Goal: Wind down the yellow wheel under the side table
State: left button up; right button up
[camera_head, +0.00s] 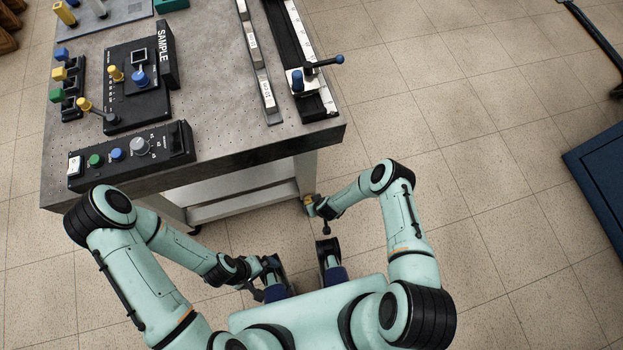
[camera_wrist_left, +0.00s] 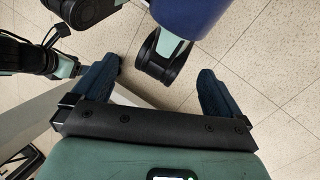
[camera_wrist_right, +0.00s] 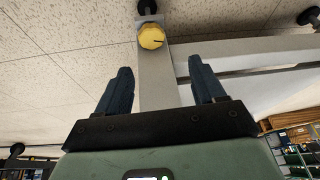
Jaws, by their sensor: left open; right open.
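The yellow wheel (camera_wrist_right: 151,37) sits on a pale leg of the side table (camera_head: 233,180), close to a black foot. It has a dark mark on its face. In the head view the yellow wheel (camera_head: 309,199) is small, under the table's near right corner. My right gripper (camera_wrist_right: 163,85) is open and empty, its blue fingers apart, with the wheel ahead of them and not touched. In the head view my right gripper (camera_head: 321,209) is beside that leg. My left gripper (camera_wrist_left: 158,85) is open and empty; it also shows low in the head view (camera_head: 258,286).
The table top carries a black control box (camera_head: 132,157), a SAMPLE panel (camera_head: 166,55), and a rail with a blue-knobbed lever (camera_head: 325,63). A lower shelf (camera_head: 240,205) lies beside the leg. A dark blue object (camera_head: 600,180) stands at right. Tiled floor between is clear.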

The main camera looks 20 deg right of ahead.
jog(key=w+f, duration=0.2)
jog(key=b, duration=0.5)
send_over(310, 200)
jog(key=s, duration=0.3)
jog(key=shift+h, duration=0.3)
jog(key=f, duration=0.7)
jog(key=shift+w+d+f, duration=0.2)
jog(key=shift+w+f, duration=0.05)
jog(key=shift+f, duration=0.15)
jog(key=b+x, duration=0.2)
jog(key=x, duration=0.2)
jog(key=shift+w+r, duration=0.1)
jog(key=shift+w, duration=0.05)
pick_arm(q)
jog(key=w+a+f+t+y+b, duration=0.1)
jog(key=w+a+f+t, duration=0.1)
jog(key=w+f, duration=0.6)
jog(key=shift+a+f+t, duration=0.15)
jog(key=shift+a+t, duration=0.15)
jog(key=shift+a, duration=0.2)
pick_arm(e)
jog(key=shift+w+f+t, duration=0.2)
jog(key=shift+f+t, duration=0.1)
